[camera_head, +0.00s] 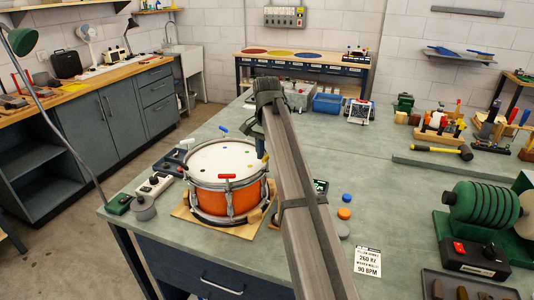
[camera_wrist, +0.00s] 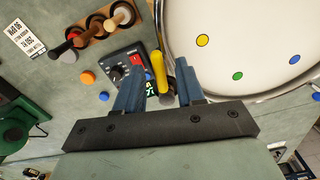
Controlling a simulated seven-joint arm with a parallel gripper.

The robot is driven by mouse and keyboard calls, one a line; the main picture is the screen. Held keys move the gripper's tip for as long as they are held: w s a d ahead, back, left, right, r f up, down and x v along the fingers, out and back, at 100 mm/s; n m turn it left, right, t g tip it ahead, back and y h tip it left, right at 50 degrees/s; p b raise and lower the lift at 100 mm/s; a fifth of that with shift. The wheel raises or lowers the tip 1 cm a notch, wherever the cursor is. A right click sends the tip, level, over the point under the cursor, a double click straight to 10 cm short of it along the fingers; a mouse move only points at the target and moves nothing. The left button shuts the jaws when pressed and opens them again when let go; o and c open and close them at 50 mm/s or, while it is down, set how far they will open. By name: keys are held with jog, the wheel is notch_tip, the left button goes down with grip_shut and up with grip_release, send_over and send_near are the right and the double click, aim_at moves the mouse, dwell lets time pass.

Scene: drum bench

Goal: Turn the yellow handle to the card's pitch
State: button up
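The drum (camera_head: 228,202) has an orange shell and a white head with coloured dots; it sits on the bench at left. The yellow handle (camera_wrist: 157,68) stands at the drum's rim in the wrist view; in the head view only a bit of yellow (camera_head: 266,157) shows beside my arm. My gripper (camera_wrist: 160,68) is open, its two blue fingers on either side of the handle, with gaps visible. In the head view my arm hides most of it. The card (camera_head: 367,262) lies on the bench at front right and reads 260 Hz and 90 BPM; it also shows in the wrist view (camera_wrist: 25,38).
A red handle (camera_head: 228,178) and a blue handle (camera_head: 222,129) stand on the drum's rim. A dark box with a red switch (camera_wrist: 130,65) lies close to my left finger. A mallet rack (camera_wrist: 98,28) and an orange disc (camera_head: 344,213) are nearby. Bench right of my arm is partly clear.

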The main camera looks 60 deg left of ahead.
aim_at(267, 156)
notch_tip(267, 156, up, 14)
dwell(0.6)
jog(key=shift+w+f, duration=0.1)
dwell(0.4)
